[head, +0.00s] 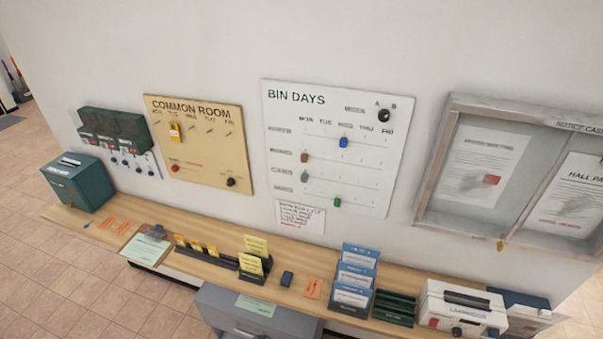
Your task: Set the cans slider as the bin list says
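The white BIN DAYS board (275,105) hangs on the wall at the centre, with columns MON to FRI. Its four rows carry a blue slider knob (343,142) under WED, a brown knob (304,157) under MON, a grey knob (303,177) under MON and a green knob (337,202) at about WED. The third row label, beside the grey knob, looks like CANS, but is too small to read surely. A black A/B dial (385,115) is at top right. A small paper list (300,217) below the board has unreadable text. Neither gripper is in view.
A wooden counter (200,240) runs below, holding a green box (78,182), card holders (354,280) and a white laminator (462,308). The COMMON ROOM board (200,145) hangs left, a glass notice case (520,175) right. The wall before the BIN DAYS board is clear.

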